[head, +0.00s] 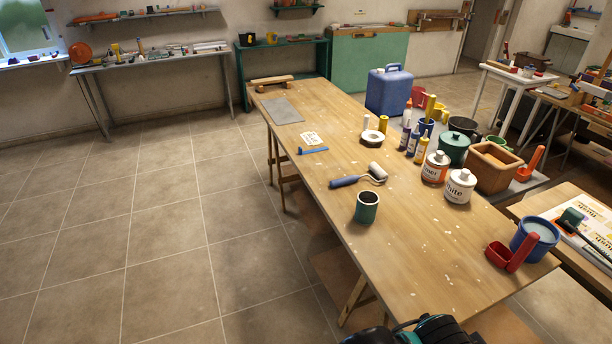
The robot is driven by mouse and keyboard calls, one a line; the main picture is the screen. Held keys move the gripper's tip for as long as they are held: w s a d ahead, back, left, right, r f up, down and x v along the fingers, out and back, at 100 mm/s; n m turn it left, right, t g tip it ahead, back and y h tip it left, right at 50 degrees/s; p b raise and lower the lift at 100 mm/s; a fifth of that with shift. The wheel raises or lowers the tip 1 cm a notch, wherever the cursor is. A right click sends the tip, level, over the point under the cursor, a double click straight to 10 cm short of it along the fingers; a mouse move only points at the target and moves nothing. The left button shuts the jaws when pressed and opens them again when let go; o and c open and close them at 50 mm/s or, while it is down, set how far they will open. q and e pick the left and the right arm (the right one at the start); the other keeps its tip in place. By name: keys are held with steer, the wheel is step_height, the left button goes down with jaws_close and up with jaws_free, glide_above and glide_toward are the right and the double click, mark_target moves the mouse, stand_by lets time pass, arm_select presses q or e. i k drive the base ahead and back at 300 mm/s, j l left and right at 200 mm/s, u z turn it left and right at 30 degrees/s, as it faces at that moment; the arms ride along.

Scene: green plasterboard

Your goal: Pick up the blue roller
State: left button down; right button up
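The paint roller (360,179) lies on the wooden workbench (400,240), near its left edge. It has a blue handle pointing left and a pale grey-white roller sleeve at its right end. A dark green cup (367,207) stands just in front of it. Nothing covers the roller. A black and teal part, cut off by the bottom edge of the picture, looks like part of my own arm. No gripper fingers can be made out, and nothing of mine touches the roller.
Paint tins (459,186), bottles (413,143) and a wooden box (494,167) crowd the bench's right side. A tape roll (372,137) lies behind the roller. A blue pot (534,238) and red scoop (510,252) stand at the near right corner. The floor (150,240) to the left is clear.

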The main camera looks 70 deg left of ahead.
mark_target(381, 175)
steer(key=u, duration=1.95)
steer(key=k+u, duration=0.15)
steer(key=k+z, duration=0.15)
steer(key=z, duration=0.25)
steer(key=k+l+z, duration=0.1)
steer(key=z, duration=0.3)
steer(key=k+l+z, duration=0.15)
steer(key=z, duration=0.25)
steer(key=i+j+z, duration=0.1)
steer(key=j, duration=0.3)
steer(key=i+j+z, duration=0.1)
steer(key=j, duration=0.3)
steer(key=i+j+z, duration=0.15)
steer(key=j, duration=0.25)
steer(key=i+j+z, duration=0.1)
steer(key=j, duration=0.3)
steer(key=i+j+z, duration=0.1)
steer(key=j, duration=0.35)
steer(key=i+j, duration=0.1)
steer(key=j, duration=0.2)
steer(key=i+j, duration=0.1)
steer(key=j, duration=0.2)
steer(key=i+j, duration=0.1)
steer(key=j, duration=0.15)
